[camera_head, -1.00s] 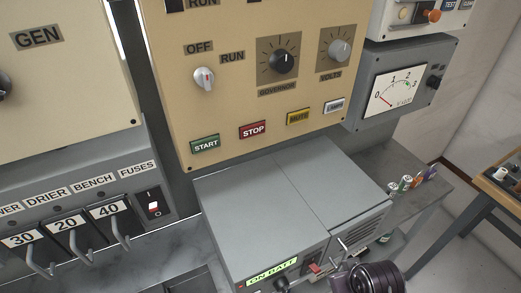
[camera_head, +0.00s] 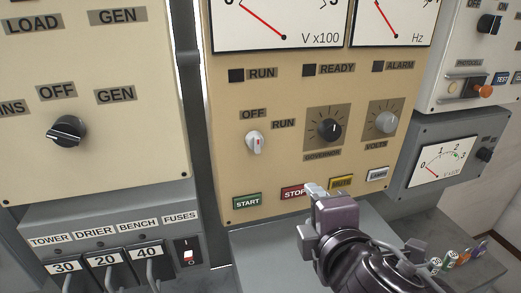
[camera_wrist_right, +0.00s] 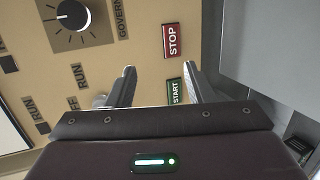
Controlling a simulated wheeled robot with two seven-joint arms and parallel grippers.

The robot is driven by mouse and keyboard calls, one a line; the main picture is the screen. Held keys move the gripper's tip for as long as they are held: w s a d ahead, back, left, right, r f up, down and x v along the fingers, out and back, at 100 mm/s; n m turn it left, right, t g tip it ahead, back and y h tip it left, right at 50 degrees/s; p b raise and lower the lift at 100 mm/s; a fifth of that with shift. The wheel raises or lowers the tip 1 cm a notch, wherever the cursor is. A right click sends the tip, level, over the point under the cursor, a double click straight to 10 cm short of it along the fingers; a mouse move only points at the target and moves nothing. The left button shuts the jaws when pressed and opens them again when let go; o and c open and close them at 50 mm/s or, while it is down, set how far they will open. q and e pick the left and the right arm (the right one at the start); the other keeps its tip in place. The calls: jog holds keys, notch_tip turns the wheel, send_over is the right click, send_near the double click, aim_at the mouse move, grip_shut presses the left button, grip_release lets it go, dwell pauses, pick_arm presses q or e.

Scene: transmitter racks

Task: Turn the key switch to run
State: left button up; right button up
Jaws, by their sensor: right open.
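The key switch (camera_head: 256,142) is a small pale knob with a red mark on the tan generator panel (camera_head: 230,180). Its mark stands about upright, toward the OFF label (camera_head: 252,114); the RUN label (camera_head: 283,124) is up and right of it. My left gripper is out of view.
The governor knob (camera_head: 329,130) and volts knob (camera_head: 386,123) sit right of the switch. START (camera_head: 247,201), STOP (camera_head: 292,193) and MUTE (camera_head: 341,182) buttons line the panel's lower edge. A fuse box (camera_head: 110,225) with levers is at lower left.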

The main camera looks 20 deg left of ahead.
aim_at(258, 147)
jog(key=s+a+r+n+t+y, duration=0.35)
jog(key=a+r+n, duration=0.35)
jog(key=n, duration=0.9)
jog(key=shift+g, duration=0.45)
jog(key=b+x, duration=0.1)
jog(key=x, duration=0.2)
jog(key=b+x, duration=0.1)
jog(key=x, duration=0.2)
jog(key=shift+w+d+r, duration=0.15)
jog(key=shift+d+r, duration=0.05)
jog(key=shift+w+a, duration=0.25)
jog(key=shift+w, duration=0.2)
